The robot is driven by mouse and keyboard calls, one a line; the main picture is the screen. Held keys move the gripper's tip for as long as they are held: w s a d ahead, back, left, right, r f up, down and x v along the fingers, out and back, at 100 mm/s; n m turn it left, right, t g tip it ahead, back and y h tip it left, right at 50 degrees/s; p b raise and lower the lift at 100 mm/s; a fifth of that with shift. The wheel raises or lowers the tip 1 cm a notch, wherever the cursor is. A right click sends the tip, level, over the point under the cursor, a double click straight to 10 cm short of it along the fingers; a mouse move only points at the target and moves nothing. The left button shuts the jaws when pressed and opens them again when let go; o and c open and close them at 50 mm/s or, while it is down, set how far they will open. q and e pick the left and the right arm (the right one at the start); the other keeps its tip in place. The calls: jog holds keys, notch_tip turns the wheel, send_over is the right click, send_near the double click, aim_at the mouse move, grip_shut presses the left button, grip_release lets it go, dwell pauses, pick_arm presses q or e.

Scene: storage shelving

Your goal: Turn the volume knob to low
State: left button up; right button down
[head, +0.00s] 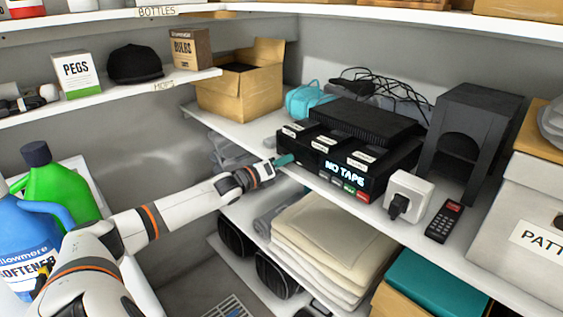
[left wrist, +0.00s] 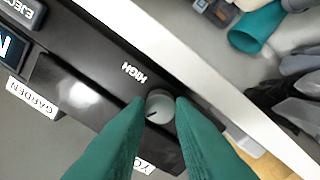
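A black tape player (head: 340,150) with a lit "NO TAPE" display stands on the middle shelf. Its round grey volume knob (left wrist: 160,107) shows in the left wrist view, with a dark pointer mark toward the picture's lower left. The "HIGH" label (left wrist: 133,73) is beside the knob; a second label below is mostly covered by a finger. My left gripper (head: 284,160) is at the left end of the player's front. Its teal fingers (left wrist: 161,103) lie on both sides of the knob and appear to touch it. In the head view the knob is hidden. My right gripper is not in view.
A white plug adapter (head: 408,195) and a dark remote (head: 444,221) lie right of the player. A cardboard box (head: 240,90) and a teal bag (head: 307,100) stand behind it. Folded cloths (head: 330,245) are on the shelf below. The white shelf edge runs close under the knob.

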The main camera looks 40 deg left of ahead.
pick_arm(q)
grip_shut()
jog(key=shift+f+n+h+p, duration=0.15)
jog(key=shift+n+p, duration=1.45)
jog(key=shift+n, duration=5.6)
jog(key=shift+f+n+h+p, duration=0.15)
jog(key=shift+n+p, duration=1.4)
jog(key=shift+n, duration=5.65)
jog(key=shift+r, duration=0.1)
